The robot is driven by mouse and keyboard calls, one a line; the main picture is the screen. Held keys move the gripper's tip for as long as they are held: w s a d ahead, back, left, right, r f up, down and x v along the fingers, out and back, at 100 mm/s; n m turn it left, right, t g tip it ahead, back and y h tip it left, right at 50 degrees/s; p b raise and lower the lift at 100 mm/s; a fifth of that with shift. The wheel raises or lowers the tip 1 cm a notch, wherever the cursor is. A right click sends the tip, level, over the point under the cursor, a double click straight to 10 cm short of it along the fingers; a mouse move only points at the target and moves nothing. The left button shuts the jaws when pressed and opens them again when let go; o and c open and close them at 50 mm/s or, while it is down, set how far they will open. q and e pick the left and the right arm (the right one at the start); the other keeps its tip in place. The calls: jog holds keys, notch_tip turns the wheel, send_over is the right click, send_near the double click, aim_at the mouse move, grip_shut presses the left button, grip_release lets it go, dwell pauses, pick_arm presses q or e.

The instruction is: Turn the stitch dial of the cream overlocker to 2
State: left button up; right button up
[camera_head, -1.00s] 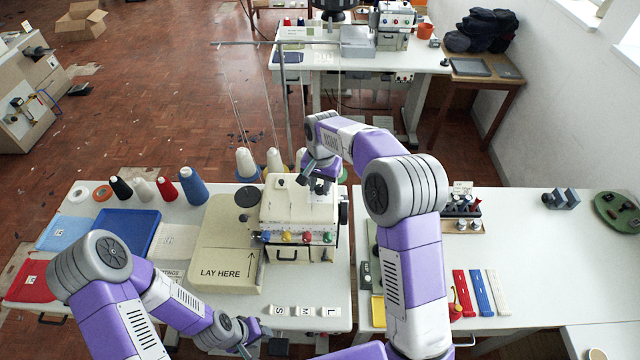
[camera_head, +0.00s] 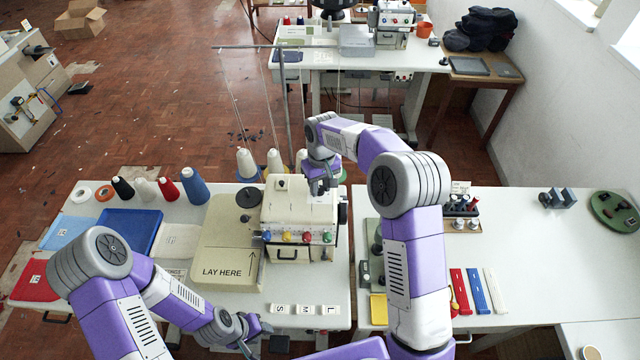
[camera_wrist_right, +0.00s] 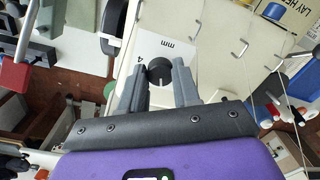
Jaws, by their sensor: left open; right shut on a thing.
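The cream overlocker (camera_head: 290,210) stands on the near white table, with a row of coloured knobs on its front. In the right wrist view its black stitch dial (camera_wrist_right: 159,71) sits on a pale plate marked "mm" and "4"; the other marks are hidden. My right gripper (camera_wrist_right: 160,76) is shut on the dial, one grey finger on each side. In the head view, this gripper (camera_head: 321,187) is over the top right of the overlocker and hides the dial. My left gripper (camera_head: 254,338) is open and empty at the table's front edge.
A pale "LAY HERE" board (camera_head: 220,240) lies left of the overlocker. Size tiles (camera_head: 305,309) lie in front. Thread cones (camera_head: 247,165) stand behind with a thin thread stand (camera_head: 286,110). A second white table (camera_head: 540,240) to the right carries coloured strips.

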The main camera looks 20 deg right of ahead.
aim_at(321, 188)
jog(key=shift+n, duration=0.8)
jog(key=o, duration=1.1)
jog(key=shift+c, duration=0.2)
notch_tip(321, 188, up, 8)
jog(key=shift+d+f, duration=0.15)
